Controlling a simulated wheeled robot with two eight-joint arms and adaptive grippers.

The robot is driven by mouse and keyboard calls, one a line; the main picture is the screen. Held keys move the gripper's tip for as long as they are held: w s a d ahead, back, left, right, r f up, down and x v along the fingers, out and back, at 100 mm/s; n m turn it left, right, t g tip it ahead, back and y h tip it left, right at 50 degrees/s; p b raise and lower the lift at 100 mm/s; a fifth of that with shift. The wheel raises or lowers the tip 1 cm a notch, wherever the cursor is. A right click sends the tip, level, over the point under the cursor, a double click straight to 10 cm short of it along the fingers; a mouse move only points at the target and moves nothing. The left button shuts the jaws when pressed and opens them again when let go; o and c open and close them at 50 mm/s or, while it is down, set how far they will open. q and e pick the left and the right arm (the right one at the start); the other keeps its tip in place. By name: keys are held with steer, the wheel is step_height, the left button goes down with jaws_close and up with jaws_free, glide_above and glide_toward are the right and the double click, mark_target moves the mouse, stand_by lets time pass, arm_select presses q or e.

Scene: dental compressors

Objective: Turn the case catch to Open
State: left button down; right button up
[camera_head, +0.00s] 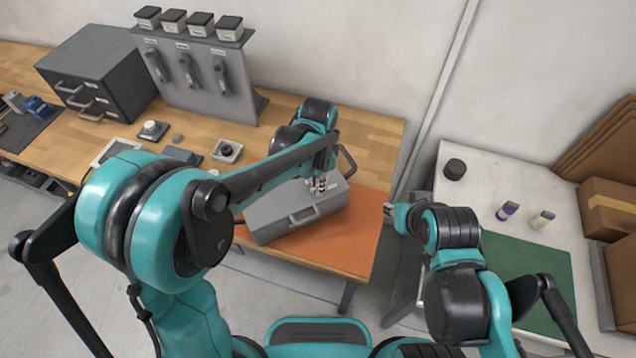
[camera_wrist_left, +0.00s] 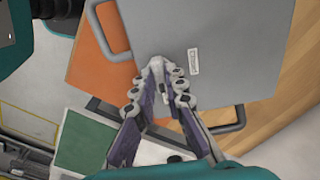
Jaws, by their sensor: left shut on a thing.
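The grey case (camera_head: 270,219) lies on an orange mat (camera_head: 345,245) on the wooden bench, with a handle on its front side and another at its far right. My left gripper (camera_head: 321,187) is over the right part of its top. In the left wrist view, the fingers (camera_wrist_left: 157,66) close together at the case's flat top (camera_wrist_left: 215,35), shut on a small pale part that looks like the case catch. The fingertips hide most of it. A small white label (camera_wrist_left: 193,62) is beside it, too small to read. My right gripper (camera_head: 391,212) is away from the case; its jaws are unclear.
A grey drawer unit (camera_head: 100,75) and a panel with hanging tools (camera_head: 200,75) stand at the back left. Small parts, including a white knob (camera_head: 152,128), lie left of the case. The right table holds a green mat (camera_head: 545,262), bottles and a black puck (camera_head: 455,169).

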stand_by(0.4)
arm_select(q)
steer(key=c, duration=1.6)
jaws_free()
steer(key=shift+o, duration=0.2)
steer(key=shift+r, duration=0.1)
step_height(320, 180, up, 12)
steer(key=shift+a, duration=0.1)
steer(key=s+a+f+n+t+b, duration=0.3)
steer(key=s+a+f+n, duration=0.2)
steer(key=a, duration=0.3)
steer(key=s+a+f+n+t+b, duration=0.4)
steer(key=s+a+n, duration=0.3)
steer(key=a, duration=0.2)
steer(key=shift+s+a+f+n, duration=0.2)
steer(key=shift+s+f+n, duration=0.2)
